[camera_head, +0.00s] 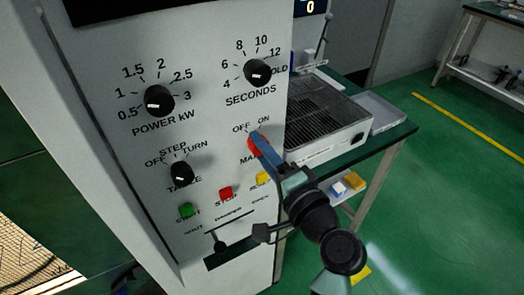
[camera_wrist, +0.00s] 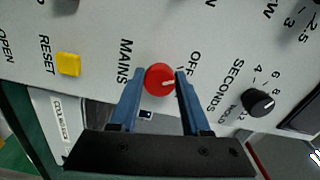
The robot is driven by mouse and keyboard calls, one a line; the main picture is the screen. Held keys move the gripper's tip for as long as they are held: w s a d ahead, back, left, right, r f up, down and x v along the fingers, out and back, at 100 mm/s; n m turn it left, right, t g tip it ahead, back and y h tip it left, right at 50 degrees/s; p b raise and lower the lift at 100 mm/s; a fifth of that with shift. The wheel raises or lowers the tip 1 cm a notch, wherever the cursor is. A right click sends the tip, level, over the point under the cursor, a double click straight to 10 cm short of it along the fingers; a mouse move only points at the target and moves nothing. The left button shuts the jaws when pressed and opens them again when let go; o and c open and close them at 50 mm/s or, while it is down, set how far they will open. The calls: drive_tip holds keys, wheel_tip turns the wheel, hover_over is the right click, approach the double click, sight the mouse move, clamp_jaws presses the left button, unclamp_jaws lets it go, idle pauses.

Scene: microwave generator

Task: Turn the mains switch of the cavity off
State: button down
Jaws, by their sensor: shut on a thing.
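The red mains switch knob (camera_head: 253,147) is on the white panel under the OFF and ON labels, mostly covered by my gripper (camera_head: 258,141). In the wrist view the knob (camera_wrist: 160,80) sits between the two blue fingers of my gripper (camera_wrist: 159,76), which are shut on its sides. Its white pointer mark points right in that view, towards one finger. The OFF label shows beside that finger; the ON label is hidden there. I cannot tell exactly which label the mark lines up with.
The black seconds knob (camera_head: 257,71) is above, and the power (camera_head: 159,100) and table (camera_head: 181,173) knobs are to the left. The yellow reset button (camera_head: 263,179) is close below. A bench (camera_head: 385,139) with a grille-topped unit (camera_head: 316,115) stands right of the panel.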

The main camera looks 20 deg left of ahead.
drive_tip(key=shift+c, duration=1.8)
unclamp_jaws()
drive_tip(key=b+v, duration=0.2)
drive_tip(key=v, duration=1.1)
